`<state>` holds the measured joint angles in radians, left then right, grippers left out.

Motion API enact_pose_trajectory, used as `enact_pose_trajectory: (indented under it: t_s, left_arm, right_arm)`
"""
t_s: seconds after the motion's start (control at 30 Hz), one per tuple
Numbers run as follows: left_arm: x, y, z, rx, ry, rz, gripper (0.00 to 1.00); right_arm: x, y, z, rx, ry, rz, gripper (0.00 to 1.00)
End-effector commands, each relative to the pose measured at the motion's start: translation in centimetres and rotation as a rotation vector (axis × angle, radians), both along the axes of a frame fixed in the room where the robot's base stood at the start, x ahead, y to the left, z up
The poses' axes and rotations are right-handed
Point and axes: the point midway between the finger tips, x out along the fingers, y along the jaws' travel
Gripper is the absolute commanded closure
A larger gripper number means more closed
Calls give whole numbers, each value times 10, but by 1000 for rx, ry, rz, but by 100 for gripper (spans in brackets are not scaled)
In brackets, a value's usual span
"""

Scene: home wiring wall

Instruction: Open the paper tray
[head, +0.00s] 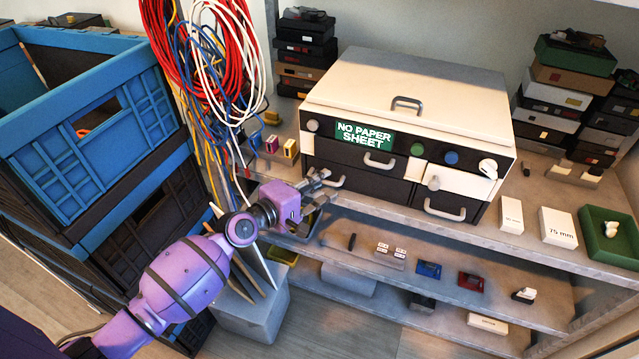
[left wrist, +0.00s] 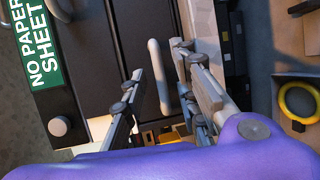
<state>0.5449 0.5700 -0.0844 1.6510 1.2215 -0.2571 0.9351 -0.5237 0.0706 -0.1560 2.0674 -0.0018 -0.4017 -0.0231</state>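A white printer with a dark front (head: 405,95) stands on the upper shelf, with a green "NO PAPER SHEET" sign (head: 363,135). My left gripper (head: 318,184) is at the left end of this drawer's front. In the left wrist view its fingers (left wrist: 160,62) are apart, with the handle between them in the picture; contact cannot be told. My right gripper is not in view.
Small boxes (head: 558,228) and a green tray (head: 608,235) sit right of the printer. The lower shelf (head: 500,312) holds small parts.

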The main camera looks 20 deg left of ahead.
Motion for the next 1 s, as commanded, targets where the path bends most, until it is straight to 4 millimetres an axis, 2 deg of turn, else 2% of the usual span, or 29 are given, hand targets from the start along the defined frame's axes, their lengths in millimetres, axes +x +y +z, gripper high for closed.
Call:
enact_pose_trajectory:
  t_s: [0.2, 0.4, 0.43, 1.0]
  left_arm:
    - [0, 0, -1, 0, 1, 0, 72]
    - [0, 0, -1, 0, 1, 0, 99]
    - [0, 0, 0, 0, 0, 0, 100]
    - [0, 0, -1, -3, 1, 1, 100]
  right_arm:
    - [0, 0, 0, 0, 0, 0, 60]
    - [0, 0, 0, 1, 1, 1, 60]
    - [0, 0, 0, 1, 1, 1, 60]
    - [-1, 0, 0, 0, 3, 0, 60]
